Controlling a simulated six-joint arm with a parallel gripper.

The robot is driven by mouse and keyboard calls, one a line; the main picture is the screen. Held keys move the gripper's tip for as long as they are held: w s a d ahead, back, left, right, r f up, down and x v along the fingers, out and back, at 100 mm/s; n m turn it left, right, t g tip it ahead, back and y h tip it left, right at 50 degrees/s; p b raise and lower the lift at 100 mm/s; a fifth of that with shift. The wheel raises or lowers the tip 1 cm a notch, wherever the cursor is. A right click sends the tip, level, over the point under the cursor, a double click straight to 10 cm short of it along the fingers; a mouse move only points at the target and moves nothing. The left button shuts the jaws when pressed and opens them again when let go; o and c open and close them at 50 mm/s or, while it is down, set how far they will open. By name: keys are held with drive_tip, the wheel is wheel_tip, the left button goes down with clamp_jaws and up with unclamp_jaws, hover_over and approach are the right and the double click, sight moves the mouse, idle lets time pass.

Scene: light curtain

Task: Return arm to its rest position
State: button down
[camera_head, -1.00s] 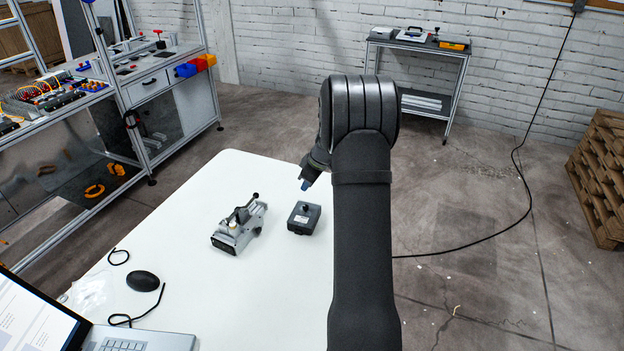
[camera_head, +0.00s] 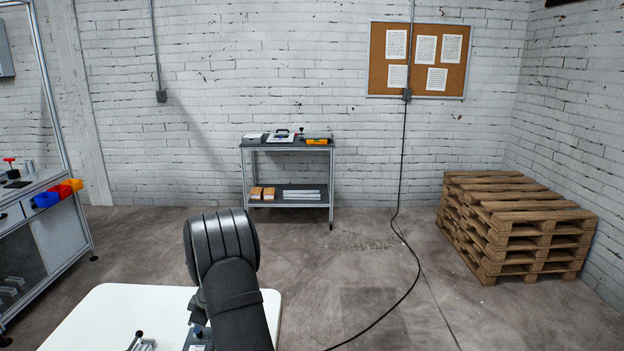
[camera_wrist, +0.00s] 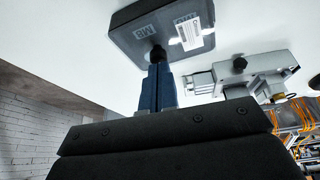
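My gripper (camera_wrist: 160,84) shows in the wrist view as two blue fingers side by side with no clear gap, so it looks shut. Nothing shows held between them. A dark grey box (camera_wrist: 130,38) with a white label and a black knob (camera_wrist: 157,53) lies beyond the fingertips. The tips overlap the knob in the picture; whether they touch cannot be told. In the head view my arm hides most of the gripper, and part of the box (camera_head: 196,346) shows at the bottom edge. A grey metal fixture (camera_wrist: 262,76) with a black knob stands beside the box.
The white table (camera_head: 100,312) fills the lower left of the head view. A workbench with coloured bins (camera_head: 58,192) stands at the left. A small shelf cart (camera_head: 288,146) stands by the back wall, and wooden pallets (camera_head: 515,225) are stacked at the right.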

drive_tip(key=shift+r, duration=0.15)
drive_tip(key=shift+r, duration=1.6)
idle(0.3)
